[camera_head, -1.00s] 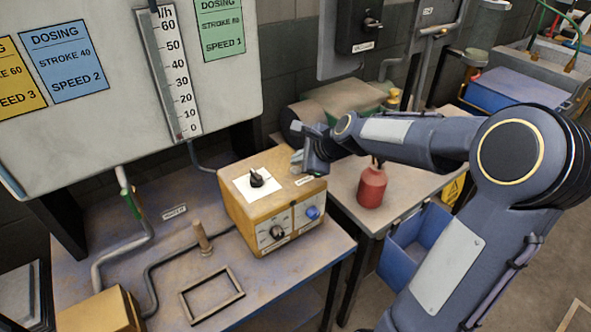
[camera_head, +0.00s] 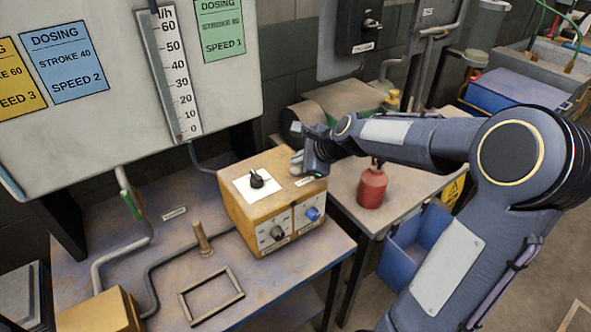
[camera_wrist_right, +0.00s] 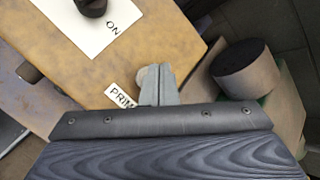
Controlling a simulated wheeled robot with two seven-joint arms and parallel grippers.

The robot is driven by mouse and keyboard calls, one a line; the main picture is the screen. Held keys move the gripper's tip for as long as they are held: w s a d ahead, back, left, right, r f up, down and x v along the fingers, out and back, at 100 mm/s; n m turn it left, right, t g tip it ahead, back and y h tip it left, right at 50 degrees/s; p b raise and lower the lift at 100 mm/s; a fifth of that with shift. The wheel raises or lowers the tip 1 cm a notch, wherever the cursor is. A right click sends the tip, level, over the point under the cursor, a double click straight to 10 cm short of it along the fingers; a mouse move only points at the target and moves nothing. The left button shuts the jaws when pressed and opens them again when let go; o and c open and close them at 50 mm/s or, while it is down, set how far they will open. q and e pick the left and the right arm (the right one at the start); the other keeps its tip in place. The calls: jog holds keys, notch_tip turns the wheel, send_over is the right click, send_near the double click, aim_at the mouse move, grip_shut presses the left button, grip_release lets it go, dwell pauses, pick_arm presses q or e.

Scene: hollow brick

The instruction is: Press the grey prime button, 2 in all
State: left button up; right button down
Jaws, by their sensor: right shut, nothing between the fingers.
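The yellow pump box (camera_head: 240,207) stands on the bench, with a black knob on a white ON plate on its top. The prime button is a pale grey round cap, partly hidden behind my fingers in the wrist view (camera_wrist_right: 143,77), beside the label reading PRIM (camera_wrist_right: 120,97). My right gripper (camera_head: 296,168) is shut and empty, at the right rear corner of the box top. In the wrist view its fingertips (camera_wrist_right: 157,72) overlap the button; I cannot tell whether they touch it or whether it is pressed. My left gripper is not in view.
The box front has a dark knob (camera_head: 277,233) and a blue knob (camera_head: 313,213). A red bottle (camera_head: 372,187) stands on the table to the right. A wooden peg (camera_head: 202,238) and a dark frame (camera_head: 212,295) are on the bench. A flow gauge (camera_head: 178,85) hangs behind.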

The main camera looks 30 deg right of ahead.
aim_at(299, 172)
dwell(0.6)
jog(key=shift+f+b, duration=0.3)
jog(key=shift+f, duration=0.15)
jog(key=shift+f+b, duration=0.3)
jog(key=shift+f, duration=0.15)
dwell(0.5)
jog(key=shift+r, duration=0.15)
jog(key=shift+r+p, duration=0.75)
jog(key=shift+p, duration=0.15)
notch_tip(299, 172, up, 5)
jog(key=p, duration=0.5)
dwell(2.3)
